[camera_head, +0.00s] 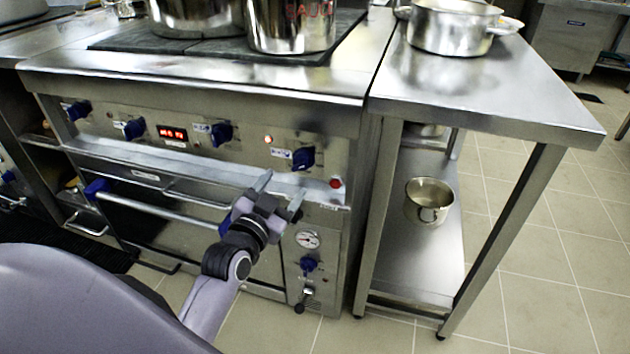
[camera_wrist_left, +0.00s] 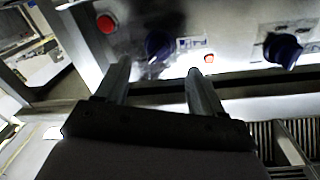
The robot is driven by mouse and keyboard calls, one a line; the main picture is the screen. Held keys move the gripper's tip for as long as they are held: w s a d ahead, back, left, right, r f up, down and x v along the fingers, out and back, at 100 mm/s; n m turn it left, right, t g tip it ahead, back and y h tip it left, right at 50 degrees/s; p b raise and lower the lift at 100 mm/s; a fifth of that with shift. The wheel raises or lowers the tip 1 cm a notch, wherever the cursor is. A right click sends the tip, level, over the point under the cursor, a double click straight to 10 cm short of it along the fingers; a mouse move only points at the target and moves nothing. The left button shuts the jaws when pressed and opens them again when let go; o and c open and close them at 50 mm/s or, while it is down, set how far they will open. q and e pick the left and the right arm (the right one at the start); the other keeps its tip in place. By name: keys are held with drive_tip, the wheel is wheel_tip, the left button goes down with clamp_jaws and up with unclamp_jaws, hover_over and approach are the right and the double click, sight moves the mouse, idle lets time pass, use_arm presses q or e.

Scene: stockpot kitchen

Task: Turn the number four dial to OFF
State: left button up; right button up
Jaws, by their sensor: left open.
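The stove's front panel carries a row of blue dials. The rightmost one, which I take as the number four dial (camera_head: 303,158), sits beside a small label; it also shows in the left wrist view (camera_wrist_left: 157,45), where its pointer is too dark to read. My left gripper (camera_head: 280,190) is open and empty, just below and in front of this dial. In the left wrist view the fingertips (camera_wrist_left: 158,70) point at the panel, with the dial beyond the gap and apart from them. My right gripper is not in view.
A red button (camera_head: 335,182) is right of the dial and a lit indicator (camera_head: 268,139) is left of it. Another blue dial (camera_head: 221,133) is farther left. The oven handle (camera_head: 160,207) juts out below. A steel table (camera_head: 545,115) stands at the right.

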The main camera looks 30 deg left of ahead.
sight(296, 169)
use_arm(q)
drive_tip(key=shift+w+a+b, duration=0.2)
drive_tip(key=shift+w+b, duration=0.1)
drive_tip(key=shift+w, duration=0.9)
drive_tip(key=shift+w+a+b, duration=0.15)
drive_tip(key=shift+w+b, duration=0.2)
drive_tip(key=shift+w, duration=0.85)
drive_tip(key=shift+w+a+b, duration=0.2)
drive_tip(key=shift+w+b, duration=0.1)
drive_tip(key=shift+w, duration=0.9)
drive_tip(key=c, duration=1.1)
